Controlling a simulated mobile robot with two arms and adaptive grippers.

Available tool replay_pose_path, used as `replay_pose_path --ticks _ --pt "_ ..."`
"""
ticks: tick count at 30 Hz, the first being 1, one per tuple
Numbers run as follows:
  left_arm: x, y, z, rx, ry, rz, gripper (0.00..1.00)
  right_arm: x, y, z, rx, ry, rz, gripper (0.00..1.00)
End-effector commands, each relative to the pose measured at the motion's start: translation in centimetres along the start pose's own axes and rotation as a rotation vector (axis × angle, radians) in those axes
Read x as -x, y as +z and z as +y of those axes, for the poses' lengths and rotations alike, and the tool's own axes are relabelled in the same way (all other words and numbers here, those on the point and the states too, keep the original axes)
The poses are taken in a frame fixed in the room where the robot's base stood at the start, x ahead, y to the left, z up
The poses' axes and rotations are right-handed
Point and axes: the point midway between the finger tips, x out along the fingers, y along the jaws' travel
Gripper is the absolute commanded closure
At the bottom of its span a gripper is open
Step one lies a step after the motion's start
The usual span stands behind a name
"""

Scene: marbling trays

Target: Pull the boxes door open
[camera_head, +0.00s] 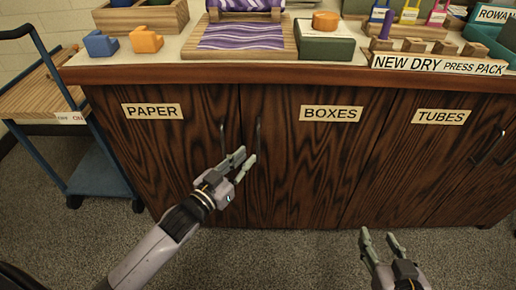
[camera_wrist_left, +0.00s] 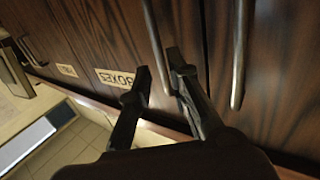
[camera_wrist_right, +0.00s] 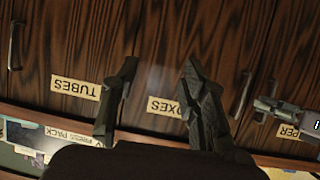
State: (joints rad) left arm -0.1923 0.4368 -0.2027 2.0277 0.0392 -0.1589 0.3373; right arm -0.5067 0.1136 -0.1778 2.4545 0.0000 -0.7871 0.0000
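The boxes door (camera_head: 300,170) is shut, with its label "BOXES" (camera_head: 330,113) near the top. Its dark upright bar handle (camera_head: 258,136) is at the door's left edge. My left gripper (camera_head: 246,160) is open at the lower part of this handle. In the left wrist view, the boxes handle (camera_wrist_left: 153,35) runs between the two spread fingers (camera_wrist_left: 158,66); I cannot tell whether they touch it. My right gripper (camera_head: 378,240) is open and empty, low in front of the cabinet; its spread fingers also show in the right wrist view (camera_wrist_right: 160,78).
The paper door's handle (camera_head: 223,138) stands close to the left of the boxes handle. The tubes door (camera_head: 420,165) is shut at right. A blue cart (camera_head: 95,172) stands at left. The counter edge (camera_head: 250,75) overhangs the doors. The carpet (camera_head: 290,260) in front is clear.

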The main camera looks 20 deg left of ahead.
Motion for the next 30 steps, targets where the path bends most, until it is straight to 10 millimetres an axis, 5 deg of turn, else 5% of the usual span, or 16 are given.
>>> replay_pose_path --ticks 6,12,23,30 --pt "-4.2 0.0 0.0 0.000 0.000 0.003 0.82 -0.3 -3.8 -0.5 -0.001 -0.012 0.206 0.60" --pt "-6.2 0.0 0.0 0.002 0.000 0.001 0.82 0.0 -6.1 -0.8 -0.002 -0.019 0.321 0.60" --pt "-6.6 0.0 0.0 0.002 0.001 0.000 0.82 0.2 -6.7 -0.9 -0.002 -0.020 0.350 0.60" --pt "-6.6 0.0 0.0 0.001 0.001 0.000 0.98 0.2 -6.7 -0.9 -0.002 -0.020 0.349 0.60"
